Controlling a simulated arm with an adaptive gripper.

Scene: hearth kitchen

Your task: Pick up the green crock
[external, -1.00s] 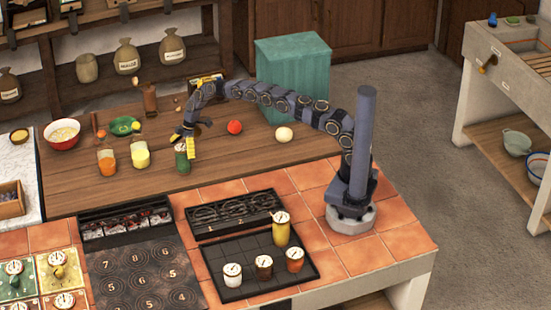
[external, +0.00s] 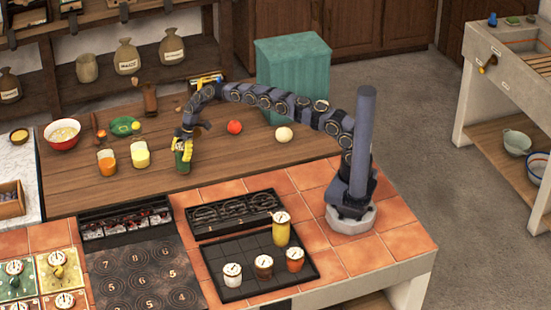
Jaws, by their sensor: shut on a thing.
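The green crock (external: 183,167) stands upright on the wooden table, to the right of the orange and yellow crocks. My gripper (external: 184,150) points down over it, with its yellow-tipped fingers shut on its upper part. The fingers hide the crock's top. The crock appears to be at table height; I cannot tell whether it is lifted at all.
An orange crock (external: 107,163) and a yellow crock (external: 140,156) stand to the left. A red ball (external: 234,127) and a cream ball (external: 284,134) lie to the right. The front table edge is close.

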